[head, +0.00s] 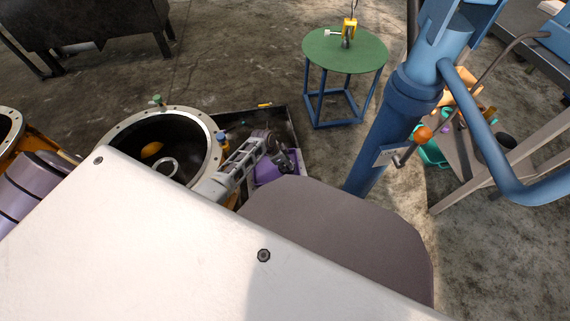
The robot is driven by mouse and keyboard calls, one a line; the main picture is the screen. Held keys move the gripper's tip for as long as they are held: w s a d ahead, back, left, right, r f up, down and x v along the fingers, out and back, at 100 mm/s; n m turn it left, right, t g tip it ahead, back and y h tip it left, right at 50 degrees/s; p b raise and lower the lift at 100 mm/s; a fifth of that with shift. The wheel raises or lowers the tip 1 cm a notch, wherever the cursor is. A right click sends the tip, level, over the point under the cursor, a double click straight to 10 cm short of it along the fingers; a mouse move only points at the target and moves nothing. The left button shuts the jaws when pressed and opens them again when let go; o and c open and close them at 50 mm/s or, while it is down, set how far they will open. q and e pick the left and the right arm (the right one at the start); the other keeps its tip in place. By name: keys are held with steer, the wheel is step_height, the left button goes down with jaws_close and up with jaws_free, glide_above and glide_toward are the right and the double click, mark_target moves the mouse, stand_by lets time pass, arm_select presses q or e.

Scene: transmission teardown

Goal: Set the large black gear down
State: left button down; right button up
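I cannot make out the large black gear; it may be hidden. One gripper (283,152), which I take as my left, is over a dark tray (292,118). Its grey arm emerges from behind the large white panel in the foreground. The dark fingers are small and unclear, so I cannot tell whether they hold anything. A purple part (267,170) shows just below the gripper. My other gripper is not in view.
A round open housing (207,135) with a bolted flange stands left of the tray. A green round table (322,52) holds a yellow tool (349,28) at the back. A blue hoist (395,115) blocks the right. Concrete floor between is bare.

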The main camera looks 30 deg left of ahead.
mark_target(279, 168)
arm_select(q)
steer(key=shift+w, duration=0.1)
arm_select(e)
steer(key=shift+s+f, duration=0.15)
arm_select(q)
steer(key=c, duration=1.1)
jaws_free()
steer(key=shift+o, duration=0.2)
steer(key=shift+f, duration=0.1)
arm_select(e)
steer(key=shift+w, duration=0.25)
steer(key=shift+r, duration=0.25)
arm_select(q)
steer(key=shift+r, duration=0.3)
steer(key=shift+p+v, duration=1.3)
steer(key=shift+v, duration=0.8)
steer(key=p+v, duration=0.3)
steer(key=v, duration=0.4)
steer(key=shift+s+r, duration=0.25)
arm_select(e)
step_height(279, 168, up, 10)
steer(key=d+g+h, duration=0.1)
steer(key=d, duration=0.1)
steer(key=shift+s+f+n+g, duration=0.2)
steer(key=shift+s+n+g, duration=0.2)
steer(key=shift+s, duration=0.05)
